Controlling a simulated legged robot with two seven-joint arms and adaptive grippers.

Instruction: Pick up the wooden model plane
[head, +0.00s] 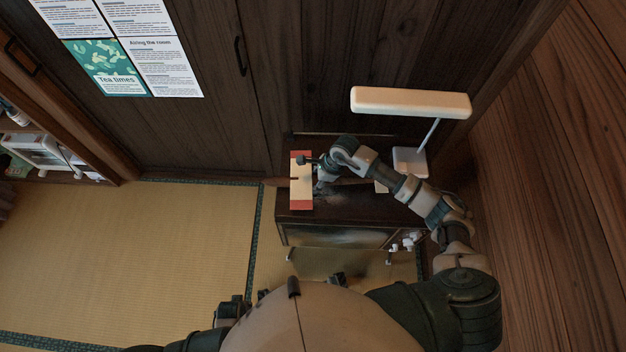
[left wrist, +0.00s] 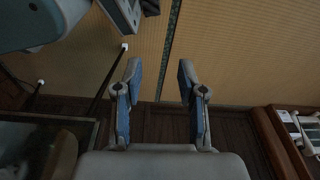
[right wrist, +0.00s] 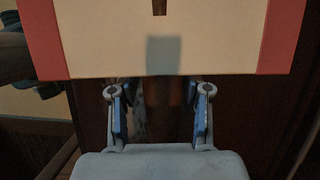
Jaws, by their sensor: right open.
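The wooden model plane (head: 301,183) shows in the head view as a cream wing with red tips, at the left end of the dark cabinet top. In the right wrist view its wing (right wrist: 100,40) fills the upper part, with a dark notch at the top. My right gripper (head: 315,173) is at the right side of the wing. In the right wrist view its open fingers (right wrist: 161,88) run up to the wing's near edge, which hides their tips. I cannot tell whether they touch it. My left gripper (left wrist: 160,75) is open and empty, above the floor.
A dark low cabinet (head: 330,214) stands against the wooden wall. A desk lamp (head: 410,102) stands on its right part, near my right arm. White small items (head: 405,243) are at its front right. Tatami (head: 130,250) lies open to the left.

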